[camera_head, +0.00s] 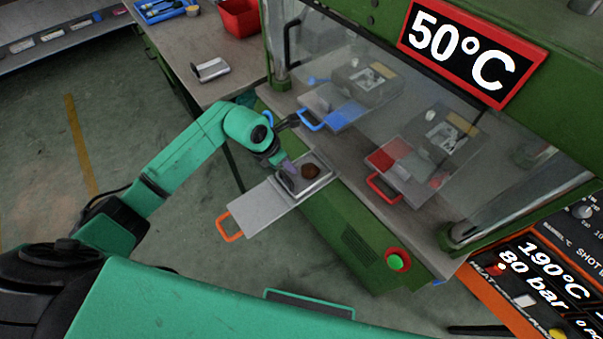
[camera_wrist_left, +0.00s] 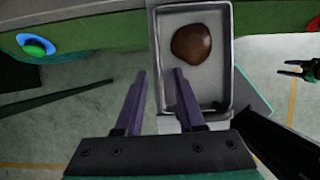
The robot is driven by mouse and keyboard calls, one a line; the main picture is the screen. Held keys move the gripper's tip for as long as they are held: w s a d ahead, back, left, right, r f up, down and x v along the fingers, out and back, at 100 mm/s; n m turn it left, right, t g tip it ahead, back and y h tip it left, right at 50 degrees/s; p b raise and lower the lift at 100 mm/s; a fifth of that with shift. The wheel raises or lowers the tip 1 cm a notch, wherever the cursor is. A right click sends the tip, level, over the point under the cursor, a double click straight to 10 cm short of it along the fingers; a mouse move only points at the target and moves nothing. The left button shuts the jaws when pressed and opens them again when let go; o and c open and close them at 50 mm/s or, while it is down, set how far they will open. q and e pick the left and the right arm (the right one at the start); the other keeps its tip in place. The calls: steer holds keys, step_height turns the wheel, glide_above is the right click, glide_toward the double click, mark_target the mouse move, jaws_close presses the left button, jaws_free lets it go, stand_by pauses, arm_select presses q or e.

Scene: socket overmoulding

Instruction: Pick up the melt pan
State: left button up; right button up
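The melt pan (camera_head: 321,181) is a shallow grey metal tray with a brown lump (camera_head: 311,171) in it. It rests at the inner end of a grey slide plate (camera_head: 262,206). My left gripper (camera_head: 288,172) is at the pan's left end. In the left wrist view the pan (camera_wrist_left: 207,88) lies ahead with the lump inside. My left gripper (camera_wrist_left: 160,74) is open there and empty. Its two purple fingers appear either side of the pan's left wall; the right finger overlaps the pan. I cannot tell their height against the rim.
The slide plate has an orange handle (camera_head: 229,227). Behind the pan, the green press holds plates with a blue handle (camera_head: 311,121) and a red handle (camera_head: 383,190). A button (camera_head: 398,261) sits on the press front. A side table (camera_head: 190,45) carries a red bin (camera_head: 240,17).

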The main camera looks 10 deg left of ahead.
arm_select(q)
jaws_close()
stand_by(1.3)
